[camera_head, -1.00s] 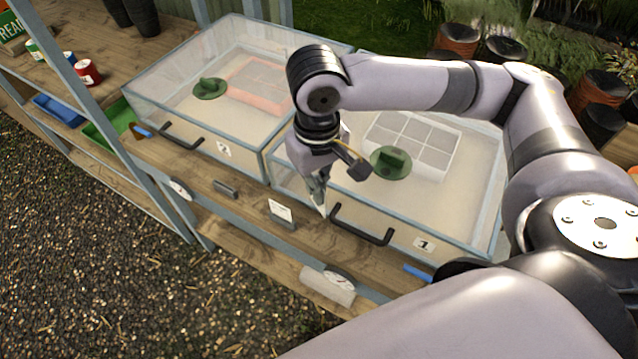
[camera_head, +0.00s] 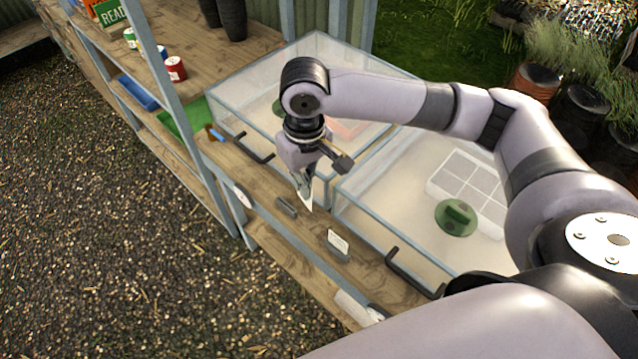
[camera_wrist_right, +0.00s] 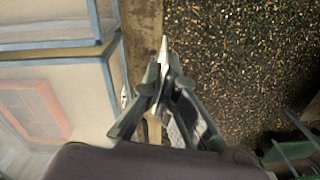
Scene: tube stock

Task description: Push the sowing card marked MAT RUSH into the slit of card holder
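My right gripper (camera_head: 305,184) is shut on a white, pointed card (camera_head: 307,201) above the wooden ledge. In the right wrist view, the gripper (camera_wrist_right: 163,85) pinches the card (camera_wrist_right: 164,50), seen nearly edge-on; no lettering can be read. A small grey card holder (camera_head: 287,207) without a card stands on the ledge just left of and below the card's tip. I cannot tell whether they touch; they look apart. A second holder (camera_head: 338,255), further right, carries a white card (camera_head: 338,240) with small unreadable print. My left gripper is out of view.
Two clear-lidded boxes stand behind the ledge (camera_head: 365,253); the right one (camera_head: 390,205) has a black handle (camera_head: 408,275), the left one a black handle (camera_head: 253,150). A blue-handled tool (camera_head: 216,134) lies left.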

